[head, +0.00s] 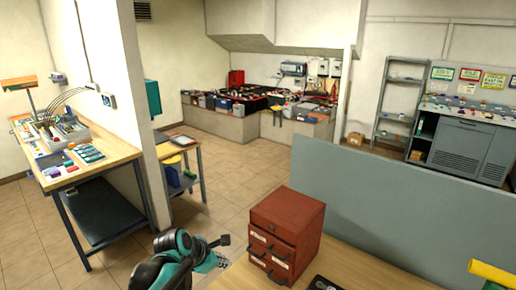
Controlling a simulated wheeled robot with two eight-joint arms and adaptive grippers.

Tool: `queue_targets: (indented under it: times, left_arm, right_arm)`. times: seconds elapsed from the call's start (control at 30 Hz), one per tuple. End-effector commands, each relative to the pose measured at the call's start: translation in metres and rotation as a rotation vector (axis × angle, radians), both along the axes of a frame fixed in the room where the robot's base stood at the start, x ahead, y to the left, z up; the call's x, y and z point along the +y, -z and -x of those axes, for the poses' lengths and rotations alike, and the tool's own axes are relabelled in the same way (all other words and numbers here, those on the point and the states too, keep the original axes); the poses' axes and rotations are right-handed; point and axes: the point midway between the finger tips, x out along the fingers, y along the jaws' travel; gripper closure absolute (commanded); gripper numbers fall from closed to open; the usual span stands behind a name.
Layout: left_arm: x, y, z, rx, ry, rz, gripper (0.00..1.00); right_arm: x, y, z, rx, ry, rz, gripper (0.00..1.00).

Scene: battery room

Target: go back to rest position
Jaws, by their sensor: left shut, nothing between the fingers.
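My left gripper (222,241) shows at the bottom centre of the head view, at the end of my teal and black arm. It is shut and empty. It is just left of a red drawer cabinet (288,222) that stands on a wooden desk (345,262). I cannot tell how wide the gap between gripper and cabinet is. My right gripper is not in view.
A grey partition (395,205) rises behind the desk. A black item (327,284) lies at its front edge, and a yellow thing (492,272) shows at the lower right. A cluttered workbench (105,170) stands left. Tiled floor (235,190) is clear between.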

Motion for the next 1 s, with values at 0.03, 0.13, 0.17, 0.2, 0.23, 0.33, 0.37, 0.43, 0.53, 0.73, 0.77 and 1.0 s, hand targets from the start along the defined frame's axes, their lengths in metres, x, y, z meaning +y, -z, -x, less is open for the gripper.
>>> queue_targets:
  times: [0.03,0.13,0.17,0.2,0.23,0.33,0.37,0.43,0.53,0.73,0.77,1.0]
  left_arm:
    - [0.004,-0.001,0.021,-0.047,0.107,-0.097,1.0]
    - [0.013,-0.003,0.058,-0.146,0.366,-0.325,1.0]
    - [0.016,-0.003,0.069,-0.173,0.445,-0.394,1.0]
    - [0.02,-0.001,0.084,-0.206,0.552,-0.486,1.0]
    - [0.024,0.0,0.095,-0.23,0.633,-0.555,1.0]
    - [0.034,0.007,0.131,-0.296,0.907,-0.783,1.0]
    - [0.038,0.01,0.141,-0.313,0.989,-0.849,1.0]
    - [0.045,0.017,0.162,-0.344,1.174,-0.993,1.0]
    - [0.054,0.029,0.187,-0.371,1.405,-1.164,1.0]
    - [0.063,0.043,0.212,-0.387,1.681,-1.352,1.0]
    - [0.064,0.043,0.213,-0.389,1.698,-1.363,1.0]
    - [0.065,0.044,0.215,-0.389,1.726,-1.381,1.0]
  right_arm:
    - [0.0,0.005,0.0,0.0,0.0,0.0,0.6]
    - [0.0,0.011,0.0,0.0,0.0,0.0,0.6]
    - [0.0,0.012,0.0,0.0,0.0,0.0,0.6]
    - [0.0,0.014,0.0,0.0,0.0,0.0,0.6]
    - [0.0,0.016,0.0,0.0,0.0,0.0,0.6]
    - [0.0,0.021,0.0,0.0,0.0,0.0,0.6]
    - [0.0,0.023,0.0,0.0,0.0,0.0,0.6]
    - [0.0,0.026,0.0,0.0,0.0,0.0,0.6]
    - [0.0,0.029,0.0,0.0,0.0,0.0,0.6]
    - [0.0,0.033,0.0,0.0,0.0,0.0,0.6]
    - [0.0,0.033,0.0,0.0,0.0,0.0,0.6]
    - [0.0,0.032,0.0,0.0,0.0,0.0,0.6]
